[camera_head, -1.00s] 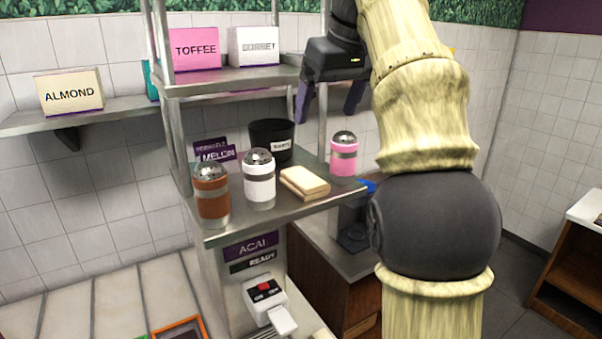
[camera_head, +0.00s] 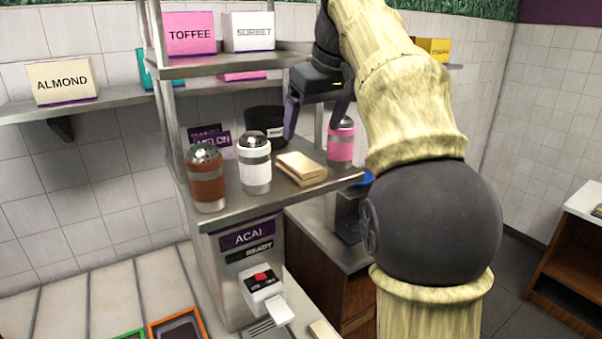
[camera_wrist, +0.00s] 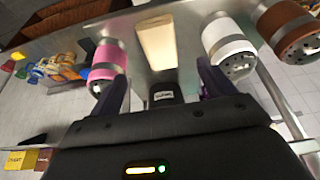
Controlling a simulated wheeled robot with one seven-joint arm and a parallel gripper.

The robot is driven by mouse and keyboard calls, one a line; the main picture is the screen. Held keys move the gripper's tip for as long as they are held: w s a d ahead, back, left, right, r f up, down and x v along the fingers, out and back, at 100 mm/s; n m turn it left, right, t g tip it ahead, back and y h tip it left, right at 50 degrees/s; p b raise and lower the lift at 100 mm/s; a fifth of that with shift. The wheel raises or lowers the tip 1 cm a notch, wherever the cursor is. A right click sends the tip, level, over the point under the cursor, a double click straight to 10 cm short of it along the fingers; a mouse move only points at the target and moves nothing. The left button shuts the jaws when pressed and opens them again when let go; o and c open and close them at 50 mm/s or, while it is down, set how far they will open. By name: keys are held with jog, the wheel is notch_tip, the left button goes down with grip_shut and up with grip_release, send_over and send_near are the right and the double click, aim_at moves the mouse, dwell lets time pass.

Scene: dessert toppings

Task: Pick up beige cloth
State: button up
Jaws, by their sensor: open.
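The beige cloth (camera_head: 301,168) lies folded on the metal top of the acai machine, between the white shaker (camera_head: 254,163) and the pink shaker (camera_head: 341,143). In the wrist view the cloth (camera_wrist: 157,42) lies beyond my fingertips, roughly centred between them. My gripper (camera_head: 314,130) is open and empty, above and slightly behind the cloth, with its fingers pointing down. In the wrist view its two dark fingers (camera_wrist: 160,82) stand wide apart. Nothing touches the cloth from my side.
A brown shaker (camera_head: 206,180) stands at the left of the metal top. A black container (camera_head: 262,122) stands behind the cloth, partly hidden by my gripper. A metal shelf (camera_head: 225,63) with toffee and sorbet boxes is above.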

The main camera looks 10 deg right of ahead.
send_over(302, 162)
jog(key=s, duration=0.2)
jog(key=f, duration=0.4)
jog(key=shift+d, duration=0.4)
jog(key=shift+f, duration=0.1)
jog(key=shift+w, duration=0.1)
jog(key=shift+w+f, duration=0.3)
jog(key=shift+f, duration=0.2)
jog(key=shift+w+f, duration=0.1)
jog(key=shift+f, duration=0.25)
jog(key=x, duration=0.1)
jog(key=p+x, duration=0.1)
jog(key=x, duration=0.1)
jog(key=shift+a+f, duration=0.15)
jog(key=shift+a, duration=0.15)
jog(key=shift+d, duration=0.1)
jog(key=shift+f, duration=0.2)
